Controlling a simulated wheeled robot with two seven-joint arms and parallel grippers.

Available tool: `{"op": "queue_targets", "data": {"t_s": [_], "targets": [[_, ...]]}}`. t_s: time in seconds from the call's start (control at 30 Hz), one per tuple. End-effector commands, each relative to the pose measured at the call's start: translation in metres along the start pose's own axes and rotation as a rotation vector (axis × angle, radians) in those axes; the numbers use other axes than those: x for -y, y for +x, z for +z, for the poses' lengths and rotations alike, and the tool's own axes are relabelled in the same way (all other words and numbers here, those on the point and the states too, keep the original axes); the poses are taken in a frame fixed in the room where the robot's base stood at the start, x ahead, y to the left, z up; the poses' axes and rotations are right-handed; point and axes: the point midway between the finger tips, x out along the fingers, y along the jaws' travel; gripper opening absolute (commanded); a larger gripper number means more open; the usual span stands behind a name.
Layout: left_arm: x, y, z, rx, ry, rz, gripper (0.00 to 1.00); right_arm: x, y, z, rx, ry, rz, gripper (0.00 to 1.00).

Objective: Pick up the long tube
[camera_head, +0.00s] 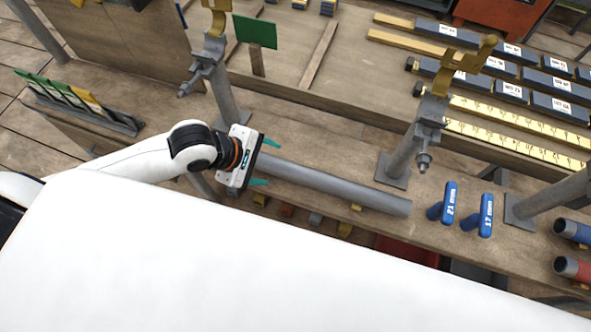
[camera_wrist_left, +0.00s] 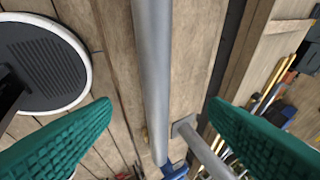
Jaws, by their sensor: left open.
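The long tube (camera_head: 330,185) is a grey pipe lying along the front of the wooden bench. In the left wrist view the tube (camera_wrist_left: 154,70) runs from the top edge downward between the fingers. My left gripper (camera_head: 264,162) is open, with green fingertips, at the tube's left end in the head view. In the left wrist view my left gripper (camera_wrist_left: 158,125) has one finger on each side of the tube, with gaps to both. Part of the tube's left end is hidden behind the gripper. My right gripper is not in view.
Metal stands with yellow hooks (camera_head: 433,105) rise behind the tube. Blue tools marked 21 mm (camera_head: 448,203) and 17 mm (camera_head: 485,215) stand beyond its right end. Several boxes and yellow rulers (camera_head: 515,133) lie at the back right. My white body covers the foreground.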

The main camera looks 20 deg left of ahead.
Motion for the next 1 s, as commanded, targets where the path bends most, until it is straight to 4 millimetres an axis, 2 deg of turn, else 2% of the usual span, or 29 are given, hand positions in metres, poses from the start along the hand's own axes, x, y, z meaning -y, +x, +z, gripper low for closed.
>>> {"op": "queue_targets", "data": {"t_s": [0.07,0.4,0.63,0.83,1.0], "targets": [[0.001,0.005,0.001,-0.003,-0.023,0.001,0.69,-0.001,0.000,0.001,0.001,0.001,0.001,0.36],[0.001,0.059,0.001,-0.002,-0.027,0.000,0.69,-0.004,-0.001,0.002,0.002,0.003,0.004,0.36],[-0.002,0.076,0.001,-0.002,-0.025,0.001,0.69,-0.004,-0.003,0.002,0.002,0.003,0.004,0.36],[-0.006,0.106,0.004,-0.001,-0.024,0.000,0.69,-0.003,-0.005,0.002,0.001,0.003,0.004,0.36],[-0.007,0.119,0.004,0.000,-0.022,0.000,0.69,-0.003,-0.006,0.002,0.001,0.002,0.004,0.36]]}}
